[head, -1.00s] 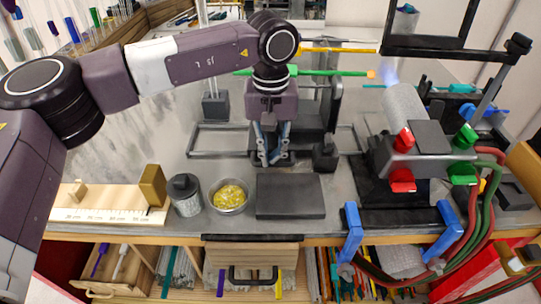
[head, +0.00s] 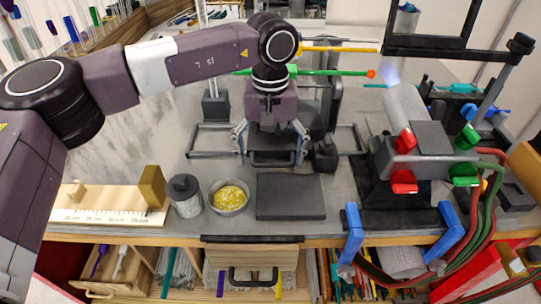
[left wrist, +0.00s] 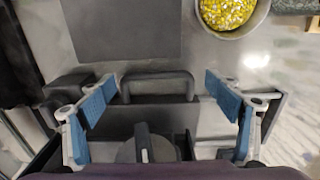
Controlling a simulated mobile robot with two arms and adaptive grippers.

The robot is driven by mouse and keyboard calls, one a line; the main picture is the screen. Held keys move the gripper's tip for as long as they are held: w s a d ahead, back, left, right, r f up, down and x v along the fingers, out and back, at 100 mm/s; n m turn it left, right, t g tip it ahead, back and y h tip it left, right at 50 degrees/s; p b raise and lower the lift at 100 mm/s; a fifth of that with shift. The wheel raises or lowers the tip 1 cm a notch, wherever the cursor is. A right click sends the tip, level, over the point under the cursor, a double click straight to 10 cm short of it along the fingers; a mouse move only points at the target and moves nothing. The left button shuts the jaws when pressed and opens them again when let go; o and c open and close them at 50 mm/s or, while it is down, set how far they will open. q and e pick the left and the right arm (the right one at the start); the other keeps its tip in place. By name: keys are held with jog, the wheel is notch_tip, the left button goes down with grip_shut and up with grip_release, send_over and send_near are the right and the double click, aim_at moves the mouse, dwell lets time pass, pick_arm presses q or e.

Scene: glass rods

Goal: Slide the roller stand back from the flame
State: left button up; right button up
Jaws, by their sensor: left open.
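The roller stand (head: 190,154) is a dark frame on the bench with uprights at its back. A green rod (head: 320,71) lies across it, its right end orange-red and close to the pale blue flame (head: 390,74). The stand's front handle (head: 272,162) is a dark bar, also seen in the left wrist view (left wrist: 158,77). My left gripper (head: 271,153) is open, pointing down over the handle. In the left wrist view its blue-padded fingers (left wrist: 162,95) stand on either side of the handle, apart from it. My right gripper is out of view.
A dark flat pad (head: 290,197) lies in front of the stand. A bowl of yellow bits (head: 229,197), a lidded jar (head: 185,196) and a wooden ruler block (head: 110,205) are to its left. The burner (head: 410,160) with red and green knobs stands at the right.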

pick_arm(q)
notch_tip(320, 180, up, 12)
jog(key=shift+f, duration=0.2)
